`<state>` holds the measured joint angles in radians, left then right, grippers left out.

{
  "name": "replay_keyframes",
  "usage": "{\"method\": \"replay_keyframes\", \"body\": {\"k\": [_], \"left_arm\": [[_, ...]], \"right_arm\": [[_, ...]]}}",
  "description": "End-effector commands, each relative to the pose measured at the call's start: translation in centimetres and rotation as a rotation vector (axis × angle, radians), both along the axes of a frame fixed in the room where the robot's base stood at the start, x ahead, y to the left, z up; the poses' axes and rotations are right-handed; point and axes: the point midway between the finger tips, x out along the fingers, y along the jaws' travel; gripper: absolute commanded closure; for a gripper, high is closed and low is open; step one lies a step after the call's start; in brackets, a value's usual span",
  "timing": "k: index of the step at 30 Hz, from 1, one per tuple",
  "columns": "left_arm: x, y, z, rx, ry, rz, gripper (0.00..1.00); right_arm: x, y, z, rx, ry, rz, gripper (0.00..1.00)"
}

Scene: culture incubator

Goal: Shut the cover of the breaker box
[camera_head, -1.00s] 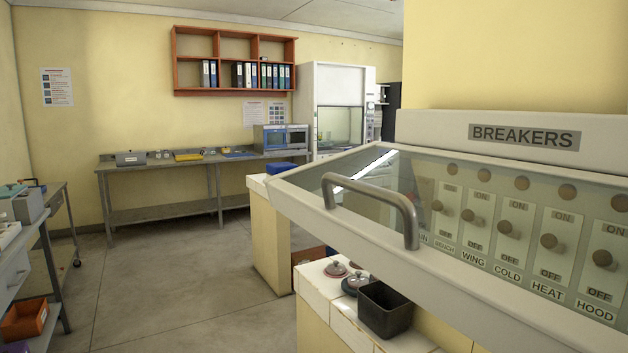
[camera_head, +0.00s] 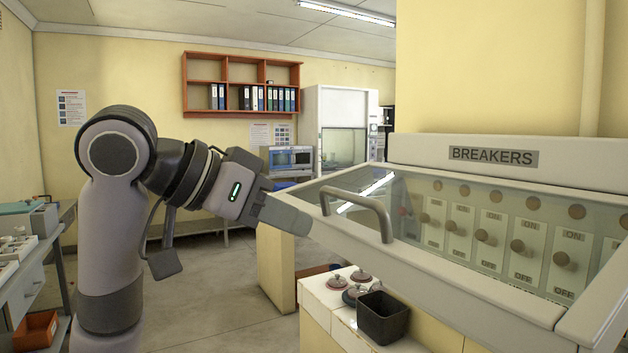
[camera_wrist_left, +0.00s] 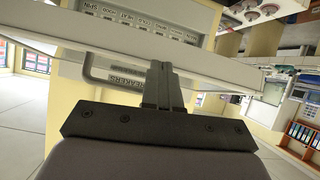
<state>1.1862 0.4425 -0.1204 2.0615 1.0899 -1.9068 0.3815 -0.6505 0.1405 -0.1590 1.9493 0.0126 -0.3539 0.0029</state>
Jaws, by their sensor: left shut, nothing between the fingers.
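The breaker box (camera_head: 430,150) stands at the right, with the label BREAKERS (camera_head: 493,157) on its top. Its glass cover with a pale frame (camera_head: 440,283) is raised and juts out from the box. A grey bar handle (camera_head: 362,212) sits on the cover's front. Switches show through the glass. My left gripper (camera_head: 300,223) is shut and empty, with its fingertips at the cover's left front corner. In the left wrist view the shut fingers (camera_wrist_left: 160,85) overlap the cover's frame (camera_wrist_left: 215,68), beside the handle; I cannot tell if they touch. My right gripper is out of view.
Below the cover, a counter holds a black bin (camera_head: 383,317) and several lidded pots (camera_head: 358,288). A bench with a microwave (camera_head: 290,160) stands at the back wall. A side table (camera_head: 35,265) is at the left. The floor between is clear.

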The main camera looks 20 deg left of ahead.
Motion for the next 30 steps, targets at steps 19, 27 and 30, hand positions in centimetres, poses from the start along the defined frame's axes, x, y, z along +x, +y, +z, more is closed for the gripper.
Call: {"method": "replay_keyframes", "body": {"k": [19, 27, 30], "left_arm": [[-7.9, 1.1, 12.4, 0.016, -0.156, -0.085, 1.00], [-4.2, -1.7, 10.5, 0.015, -0.151, -0.085, 1.00], [-2.6, -3.0, 9.7, 0.016, -0.152, -0.085, 1.00]], "right_arm": [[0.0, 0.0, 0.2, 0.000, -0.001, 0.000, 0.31], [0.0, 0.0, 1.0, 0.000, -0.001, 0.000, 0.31], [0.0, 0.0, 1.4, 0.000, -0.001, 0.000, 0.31]]}}
